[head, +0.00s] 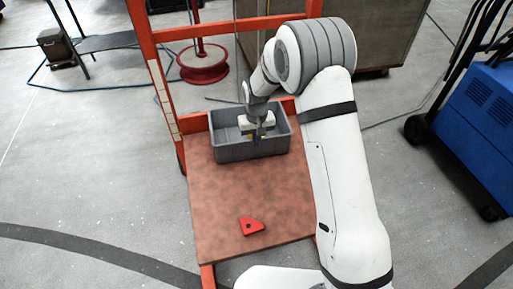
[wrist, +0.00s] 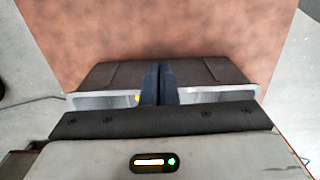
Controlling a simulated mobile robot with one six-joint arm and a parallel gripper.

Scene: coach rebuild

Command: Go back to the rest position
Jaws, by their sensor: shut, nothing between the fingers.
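My gripper (head: 254,138) hangs from my white arm over the grey bin (head: 238,153) in the head view, pointing down. Its fingertips overlap the bin's opening, and I cannot tell how high they are. In the wrist view the two dark fingers of my gripper (wrist: 159,82) are together at the centre, with nothing seen between them. The bin stands at the far end of a brown board (head: 215,205), and much of its inside is hidden by my gripper. The board also fills the upper part of the wrist view (wrist: 160,30).
A red wedge-shaped part (head: 251,227) with a hole lies on the near part of the board. An orange frame (head: 157,75) rises at the board's left and back. A blue wheeled machine (head: 480,115) stands at the right. The grey floor at the left is mostly open.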

